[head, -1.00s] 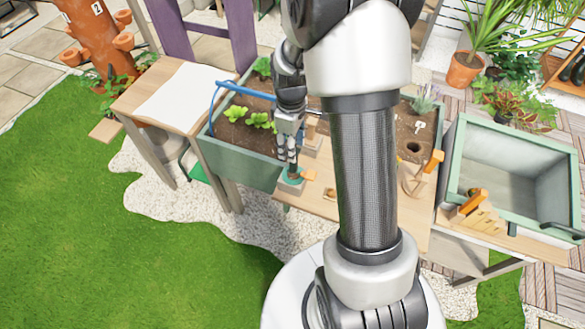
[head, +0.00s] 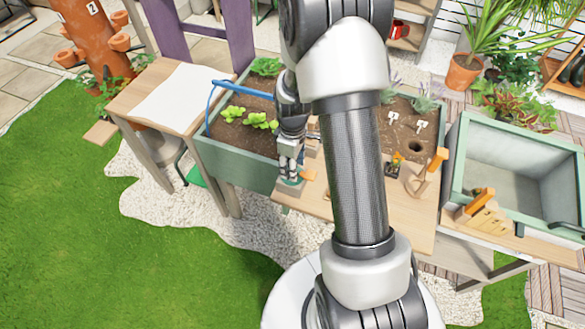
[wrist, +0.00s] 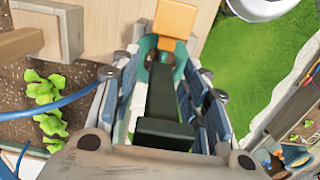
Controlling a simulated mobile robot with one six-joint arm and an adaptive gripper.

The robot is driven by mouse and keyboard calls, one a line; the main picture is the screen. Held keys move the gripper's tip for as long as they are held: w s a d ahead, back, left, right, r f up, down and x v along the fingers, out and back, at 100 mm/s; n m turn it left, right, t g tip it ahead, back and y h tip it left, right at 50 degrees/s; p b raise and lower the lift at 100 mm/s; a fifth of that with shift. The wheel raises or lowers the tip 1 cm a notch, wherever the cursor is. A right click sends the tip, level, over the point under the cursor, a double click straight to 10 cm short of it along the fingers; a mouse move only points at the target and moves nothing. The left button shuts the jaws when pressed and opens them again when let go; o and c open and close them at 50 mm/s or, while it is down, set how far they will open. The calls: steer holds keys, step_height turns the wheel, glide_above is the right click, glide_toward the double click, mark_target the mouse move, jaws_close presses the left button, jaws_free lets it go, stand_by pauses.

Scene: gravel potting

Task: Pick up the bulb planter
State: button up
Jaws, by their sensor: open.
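What looks like the bulb planter, a teal tool with a dark green handle bar (wrist: 163,95), lies between my gripper's fingers in the wrist view. Its teal part (head: 289,184) shows at the front left of the potting table in the head view, under my gripper (head: 291,169). My gripper (wrist: 162,78) is open, with its blue-grey fingers on either side of the bar. I cannot tell whether they touch it. An orange block (wrist: 174,18) is beside the tool's far end. My gripper hides much of the tool in the head view.
A green planter box (head: 230,166) with leafy seedlings and a blue hoop (head: 209,105) stands close left of my gripper. A wooden holder with an orange piece (head: 437,160) and a green-rimmed basin (head: 457,150) are to the right. Lawn is in front.

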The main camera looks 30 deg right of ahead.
steer(key=shift+c, duration=0.3)
jaws_close()
steer(key=shift+r, duration=0.2)
